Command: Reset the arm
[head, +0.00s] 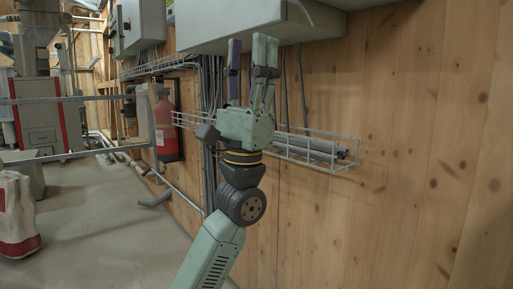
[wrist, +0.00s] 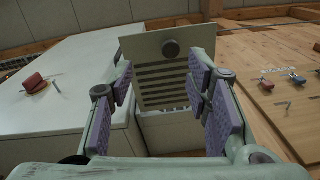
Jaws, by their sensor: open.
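My gripper (head: 249,45) is raised and points upward in front of the wooden wall in the head view. Its two fingers are apart, with purple pads, and nothing is between them. The fingertips are close to the underside of a grey cabinet (head: 215,22) in the picture; I cannot tell whether they touch it. In the wrist view the open fingers (wrist: 160,75) frame a pale slatted panel with a round knob (wrist: 170,48), which lies beyond them.
A wire cable tray (head: 310,152) runs along the wall behind my gripper. A red fire extinguisher (head: 166,125) and a metal railing (head: 70,98) are to the left. A white sack (head: 14,212) stands at far left. The concrete floor (head: 110,220) is largely clear.

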